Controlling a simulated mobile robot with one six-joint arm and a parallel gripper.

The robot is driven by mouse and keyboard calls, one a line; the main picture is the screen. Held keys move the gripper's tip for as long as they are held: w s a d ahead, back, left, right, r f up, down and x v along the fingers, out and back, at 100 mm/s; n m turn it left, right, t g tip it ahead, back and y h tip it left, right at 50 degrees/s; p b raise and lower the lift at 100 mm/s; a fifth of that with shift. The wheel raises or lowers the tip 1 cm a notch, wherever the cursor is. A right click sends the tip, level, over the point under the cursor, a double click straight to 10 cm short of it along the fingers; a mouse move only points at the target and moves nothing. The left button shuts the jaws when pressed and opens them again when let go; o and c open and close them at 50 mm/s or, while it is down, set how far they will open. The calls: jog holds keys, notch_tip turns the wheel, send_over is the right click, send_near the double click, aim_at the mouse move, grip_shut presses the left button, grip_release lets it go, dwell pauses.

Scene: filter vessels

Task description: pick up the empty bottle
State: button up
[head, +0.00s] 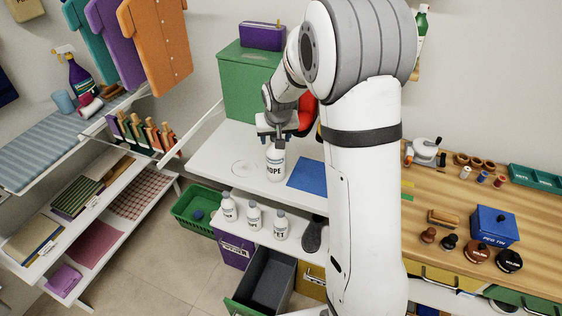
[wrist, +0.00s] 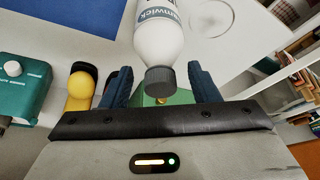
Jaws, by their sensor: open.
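A white bottle (head: 275,167) marked HDPE stands upright on the white table, below my gripper (head: 278,136). In the wrist view the bottle (wrist: 158,40) has a grey ribbed cap and a partly visible blue label. My open gripper (wrist: 160,72) has one blue finger on each side of the cap, with a gap showing on both sides. I cannot tell whether this bottle is empty. Three more white bottles with grey caps, left (head: 228,207), middle (head: 254,216) and right (head: 281,226), stand on the lower shelf; the right one is marked PET.
A green box (head: 246,85) with a purple case (head: 262,37) on top stands behind the bottle. A blue mat (head: 308,174) lies to its right. A printed ring (head: 243,168) at its left is bare. A wooden workbench (head: 432,255) with small items is farther right.

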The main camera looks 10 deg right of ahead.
grip_shut()
dwell(0.7)
